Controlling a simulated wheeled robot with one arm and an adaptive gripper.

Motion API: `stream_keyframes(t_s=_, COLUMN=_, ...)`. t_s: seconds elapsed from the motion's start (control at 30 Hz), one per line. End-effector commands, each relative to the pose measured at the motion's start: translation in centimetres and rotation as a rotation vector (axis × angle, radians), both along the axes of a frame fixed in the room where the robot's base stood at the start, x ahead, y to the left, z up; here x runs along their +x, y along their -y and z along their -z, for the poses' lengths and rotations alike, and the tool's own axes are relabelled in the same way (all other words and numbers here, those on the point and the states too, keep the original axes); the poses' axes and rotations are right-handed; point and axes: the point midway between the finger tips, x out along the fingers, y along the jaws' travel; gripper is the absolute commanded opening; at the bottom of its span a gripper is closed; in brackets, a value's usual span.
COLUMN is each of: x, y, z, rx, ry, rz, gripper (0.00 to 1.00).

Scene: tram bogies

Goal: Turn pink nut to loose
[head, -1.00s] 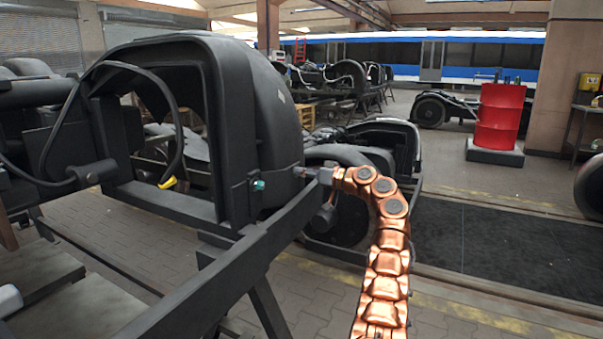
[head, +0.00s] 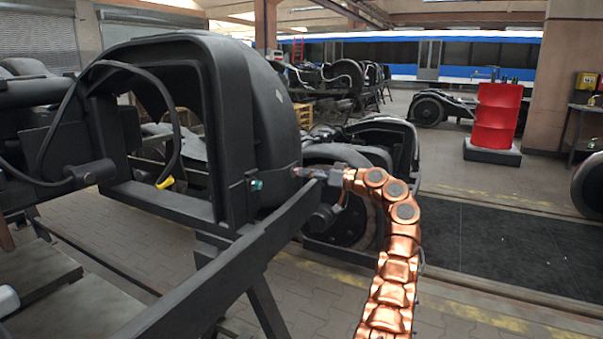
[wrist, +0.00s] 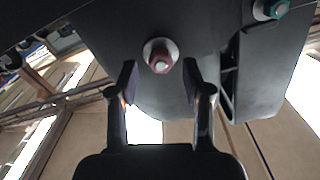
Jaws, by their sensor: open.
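The pink nut (wrist: 160,58) shows in the wrist view on the underside of a dark housing, with a pale bolt end in its middle and a light washer around it. My gripper (wrist: 160,80) is open, with one finger on each side below the nut. The fingertips look close to the nut but apart from it. In the head view my gripper (head: 312,173) is beside the lower right edge of the black bogie cover (head: 272,110).
A teal nut (wrist: 270,9) sits on the same housing at upper right; it also shows in the head view (head: 256,184). A dark frame beam (head: 215,270) runs below my gripper. A red barrel (head: 495,118) stands far off at right.

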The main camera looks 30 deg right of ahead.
Motion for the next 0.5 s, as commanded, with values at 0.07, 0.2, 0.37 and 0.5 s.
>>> stream_keyframes(t_s=0.07, x=-1.5, y=1.0, z=0.1, rx=-0.003, ry=-0.001, rz=0.003, gripper=0.49)
stream_keyframes(t_s=0.2, x=-3.7, y=2.4, z=0.2, rx=-0.001, ry=-0.002, rz=0.002, gripper=0.49)
stream_keyframes(t_s=0.37, x=-5.7, y=3.5, z=0.0, rx=0.0, ry=-0.001, rz=0.003, gripper=0.49)
stream_keyframes(t_s=0.5, x=-6.6, y=4.1, z=0.0, rx=-0.002, ry=-0.001, rz=0.002, gripper=0.49)
